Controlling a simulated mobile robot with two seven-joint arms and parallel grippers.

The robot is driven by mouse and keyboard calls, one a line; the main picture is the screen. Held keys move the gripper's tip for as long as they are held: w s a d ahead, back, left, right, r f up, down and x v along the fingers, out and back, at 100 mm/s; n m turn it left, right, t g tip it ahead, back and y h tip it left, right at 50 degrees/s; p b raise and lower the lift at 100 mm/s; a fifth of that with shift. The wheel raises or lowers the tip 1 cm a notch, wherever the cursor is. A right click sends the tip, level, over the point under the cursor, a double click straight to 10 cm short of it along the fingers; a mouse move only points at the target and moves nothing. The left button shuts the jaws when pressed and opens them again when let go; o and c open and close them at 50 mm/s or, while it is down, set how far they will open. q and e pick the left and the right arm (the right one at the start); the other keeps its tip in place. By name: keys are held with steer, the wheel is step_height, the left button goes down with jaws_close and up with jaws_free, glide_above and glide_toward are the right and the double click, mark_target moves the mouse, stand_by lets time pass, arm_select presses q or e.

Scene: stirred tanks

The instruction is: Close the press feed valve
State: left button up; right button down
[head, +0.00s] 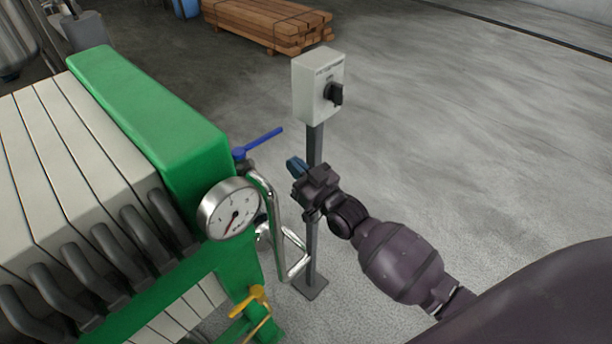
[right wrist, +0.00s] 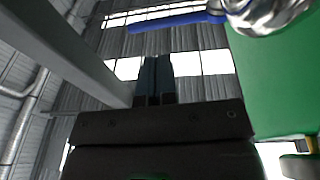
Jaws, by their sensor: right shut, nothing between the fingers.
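A blue valve lever (head: 262,141) sticks out up and to the right from the pipework beside the green press head (head: 150,120). It also shows at the top of the right wrist view (right wrist: 178,20), near a shiny metal pipe (right wrist: 268,12). A yellow valve handle (head: 250,300) sits lower on the green frame. Which of the two is the press feed valve is not labelled. My right gripper (head: 296,166) is shut and empty, a little below and right of the blue lever and apart from it. Its closed fingers show in the wrist view (right wrist: 154,80). My left gripper is out of view.
A grey switch box (head: 312,88) with a black knob (head: 334,94) stands on a post (head: 313,225) close by my right gripper. A pressure gauge (head: 230,208) and bent pipe (head: 277,215) are left of it. Stacked timber (head: 265,24) lies behind. Floor at right is clear.

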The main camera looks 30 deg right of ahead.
mark_target(262, 139)
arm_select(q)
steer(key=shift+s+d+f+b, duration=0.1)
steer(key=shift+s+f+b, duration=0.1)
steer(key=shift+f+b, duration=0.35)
arm_select(e)
steer(key=x, duration=0.7)
steer(key=shift+w, duration=0.3)
steer(key=shift+r, duration=0.1)
